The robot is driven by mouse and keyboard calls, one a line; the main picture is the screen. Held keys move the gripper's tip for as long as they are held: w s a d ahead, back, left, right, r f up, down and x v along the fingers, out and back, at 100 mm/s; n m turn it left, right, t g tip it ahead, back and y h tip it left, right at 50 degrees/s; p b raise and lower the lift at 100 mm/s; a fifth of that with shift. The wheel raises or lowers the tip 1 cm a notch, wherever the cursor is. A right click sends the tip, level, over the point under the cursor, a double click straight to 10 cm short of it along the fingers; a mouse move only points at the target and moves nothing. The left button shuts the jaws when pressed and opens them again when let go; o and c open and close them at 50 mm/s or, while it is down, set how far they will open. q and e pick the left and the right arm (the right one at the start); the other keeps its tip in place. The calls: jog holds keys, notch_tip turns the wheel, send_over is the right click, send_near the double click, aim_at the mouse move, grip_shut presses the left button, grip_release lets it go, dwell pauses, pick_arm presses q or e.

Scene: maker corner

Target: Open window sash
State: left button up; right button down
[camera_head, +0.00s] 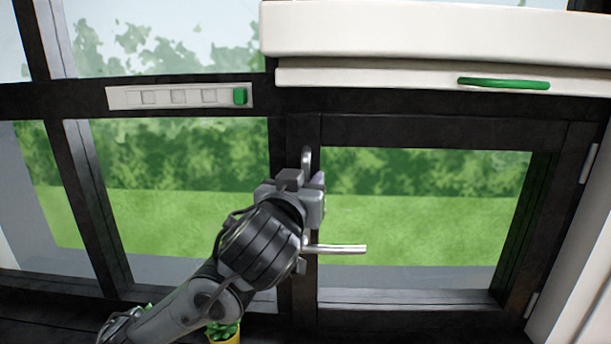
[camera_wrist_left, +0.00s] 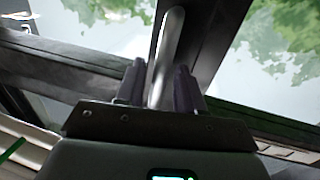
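The window sash (camera_head: 521,220) is the dark-framed pane at the right, with hinges on its right side. It looks flush in its frame. A silver upright handle (camera_head: 307,158) stands on its left stile, and a silver lever (camera_head: 336,249) lies horizontal below it. My left gripper (camera_head: 304,181) is at the upright handle and hides its lower part. My right gripper is not in view.
A white cabinet or shelf (camera_head: 420,35) with a green handle (camera_head: 503,83) juts out above the sash. A pale switch strip (camera_head: 180,96) is on the upper left bar. A yellow pot with a green plant (camera_head: 222,331) stands below my left arm.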

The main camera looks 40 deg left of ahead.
pick_arm(q)
jog(key=shift+w+a, duration=0.15)
jog(key=shift+w, duration=0.2)
grip_shut()
